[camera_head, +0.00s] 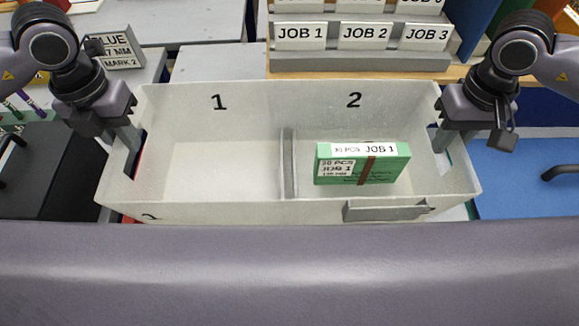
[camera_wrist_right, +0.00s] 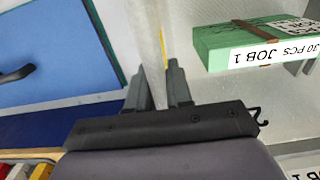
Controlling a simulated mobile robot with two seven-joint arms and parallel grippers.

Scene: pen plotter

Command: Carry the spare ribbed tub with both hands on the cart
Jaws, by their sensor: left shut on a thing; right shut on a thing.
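The whitish translucent tub (camera_head: 215,170) is in the middle of the head view, its long side across the picture. A grey divider (camera_head: 289,165) splits it into compartments marked 1 and 2. A green JOB 1 box (camera_head: 335,172) with a brown band lies in compartment 2; it also shows in the right wrist view (camera_wrist_right: 225,50). My left gripper (camera_head: 128,142) is shut on the tub's left end wall. My right gripper (camera_head: 447,140) is shut on the right end wall; in the right wrist view its fingers (camera_wrist_right: 160,85) straddle that wall. What lies under the tub is mostly hidden.
A grey sign block (camera_head: 118,50) stands at back left. A blue surface (camera_head: 520,175) with a dark handle is at right, a black one (camera_head: 50,175) at left.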

